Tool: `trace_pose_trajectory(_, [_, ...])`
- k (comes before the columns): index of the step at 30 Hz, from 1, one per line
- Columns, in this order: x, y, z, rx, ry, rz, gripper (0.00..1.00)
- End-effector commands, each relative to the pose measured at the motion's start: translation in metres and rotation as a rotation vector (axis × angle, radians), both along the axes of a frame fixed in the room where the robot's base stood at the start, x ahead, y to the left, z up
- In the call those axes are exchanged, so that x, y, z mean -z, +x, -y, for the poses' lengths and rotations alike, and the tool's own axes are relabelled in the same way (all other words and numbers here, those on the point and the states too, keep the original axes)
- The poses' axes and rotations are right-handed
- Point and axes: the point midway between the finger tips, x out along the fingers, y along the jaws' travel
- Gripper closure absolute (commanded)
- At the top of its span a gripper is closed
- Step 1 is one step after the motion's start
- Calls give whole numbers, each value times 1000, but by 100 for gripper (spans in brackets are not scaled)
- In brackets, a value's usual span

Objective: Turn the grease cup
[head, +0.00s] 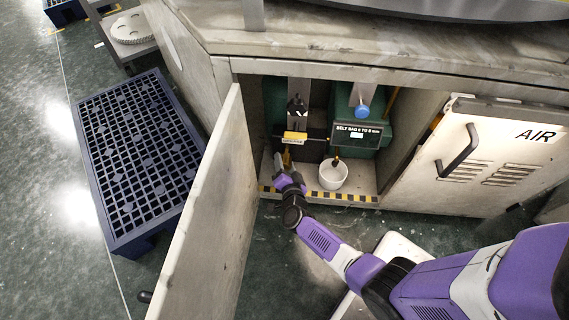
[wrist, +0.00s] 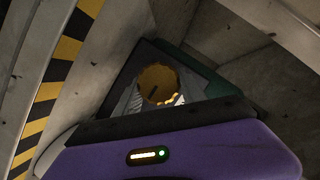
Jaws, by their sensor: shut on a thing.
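The grease cup is a round, brass-yellow knurled cap (wrist: 160,82) in the middle of the wrist view. In the head view a small yellow piece (head: 287,158), which looks like the same cup, shows just above my gripper (head: 284,174) at the left of the open cabinet bay. The purple gripper body hides the lower part of the wrist view. The fingertips are small and partly hidden in the head view.
An open cabinet door (head: 200,225) stands to the left of my arm. Inside the bay, a white cup (head: 333,178) stands right of my gripper, below a "belt sag" sign (head: 357,133). A striped edge (head: 325,196) runs along the sill. A vented AIR panel (head: 490,150) is at the right.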

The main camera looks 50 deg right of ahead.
Motion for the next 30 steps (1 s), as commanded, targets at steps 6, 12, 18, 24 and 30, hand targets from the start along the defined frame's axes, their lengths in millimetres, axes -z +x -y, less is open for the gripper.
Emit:
trace_pose_trajectory(6, [1,-1,0,0,1,-3,51])
trace_pose_trajectory(12, [1,-1,0,-1,-1,-2,31])
trace_pose_trajectory(18, [0,-1,0,-1,-1,-2,31])
trace_pose_trajectory(24, [-8,-13,-12,-3,0,-5,31])
trace_pose_trajectory(30, [-17,-38,-33,-3,0,-5,31])
